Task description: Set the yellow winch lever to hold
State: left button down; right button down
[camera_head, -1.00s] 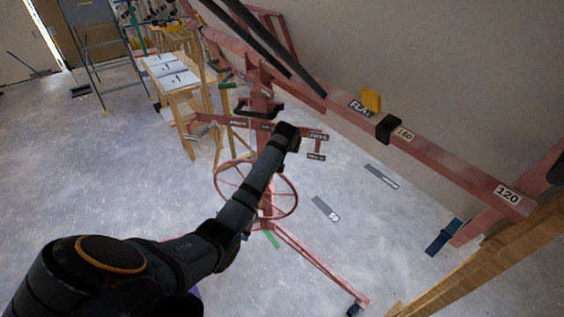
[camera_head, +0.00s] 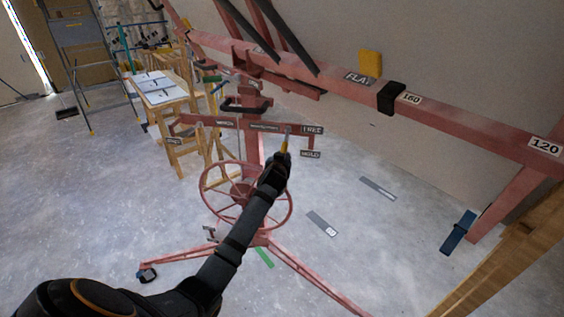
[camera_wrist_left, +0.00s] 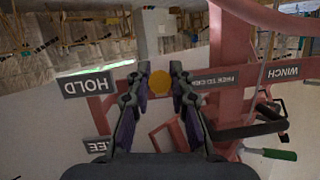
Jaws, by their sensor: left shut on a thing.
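The yellow winch lever (camera_head: 284,147) shows just above my left gripper (camera_head: 279,161) in the head view, below the red sign bar. The left wrist view shows its round yellow end (camera_wrist_left: 131,82) between the two dark fingers, which are shut on it. The FREE sign (camera_head: 312,130) is to the right of the lever at the bar's end. The HOLD sign (camera_head: 311,154) hangs below FREE. In the left wrist view the HOLD sign (camera_wrist_left: 88,84) appears upside down beside the fingers. My right gripper is not in view.
The red hand wheel (camera_head: 248,232) and splayed legs of the lift stand below and behind my left arm. The long red beam (camera_head: 450,118) crosses above right. A wooden table (camera_head: 163,96) stands left. Floor is open at left.

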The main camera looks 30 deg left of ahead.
pick_arm(q)
jog(key=shift+f, duration=0.1)
jog(key=c, duration=1.2)
grip_release()
jog(key=v, duration=1.2)
jog(key=shift+d, duration=0.1)
